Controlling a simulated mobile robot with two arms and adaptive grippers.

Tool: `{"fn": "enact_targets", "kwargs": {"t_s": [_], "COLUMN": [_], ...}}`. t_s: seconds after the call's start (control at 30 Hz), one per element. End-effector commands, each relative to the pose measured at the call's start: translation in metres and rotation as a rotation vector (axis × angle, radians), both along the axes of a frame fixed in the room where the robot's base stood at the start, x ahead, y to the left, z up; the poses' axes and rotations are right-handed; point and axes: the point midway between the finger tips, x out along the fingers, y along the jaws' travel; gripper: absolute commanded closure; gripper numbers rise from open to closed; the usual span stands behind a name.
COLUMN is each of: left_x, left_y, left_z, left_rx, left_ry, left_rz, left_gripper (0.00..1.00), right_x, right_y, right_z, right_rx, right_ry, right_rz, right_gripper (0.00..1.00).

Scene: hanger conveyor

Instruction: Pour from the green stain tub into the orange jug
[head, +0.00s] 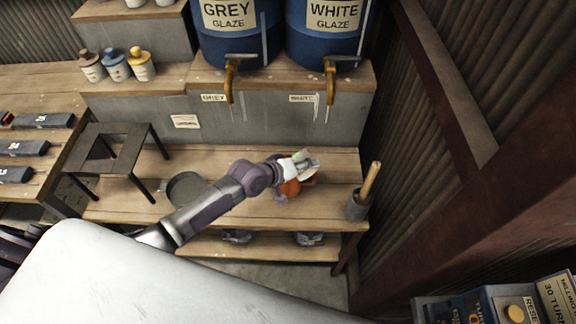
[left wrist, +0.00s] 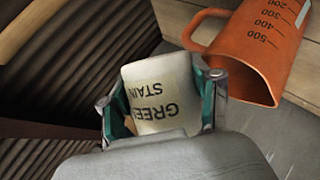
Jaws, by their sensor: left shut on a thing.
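The green stain tub (left wrist: 155,85), pale with dark lettering, is between the teal-padded fingers of my left gripper (left wrist: 163,95) in the left wrist view. The gripper is shut on it. The orange jug (left wrist: 256,45), with a handle and measuring marks, is right of the tub there, apart from it in the picture. In the head view my left gripper (head: 298,166) and the tub (head: 309,158) are over the jug (head: 290,188), partly hiding it. The contents of both are not visible. My right gripper is not in view.
A dark round pan (head: 187,188) and a grey pot with a wooden handle (head: 357,207) stand either side on the wooden bench (head: 130,207). Blue glaze barrels (head: 325,45) with taps stand behind. A dark stool (head: 108,145) is at left; a corrugated wall (head: 420,160) is at right.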

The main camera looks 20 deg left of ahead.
Motion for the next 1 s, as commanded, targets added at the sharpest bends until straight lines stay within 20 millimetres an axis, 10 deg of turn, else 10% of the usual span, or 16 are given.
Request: {"fn": "enact_targets", "kwargs": {"t_s": [1.0], "left_x": [0.001], "left_y": [0.001], "left_z": [0.0], "left_rx": [-0.098], "left_ry": [0.053], "left_rz": [0.0], "left_gripper": [0.78], "right_x": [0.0], "right_y": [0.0], "right_z": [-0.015], "right_rx": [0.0], "right_ry": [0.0], "right_rz": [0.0], "right_gripper": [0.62]}}
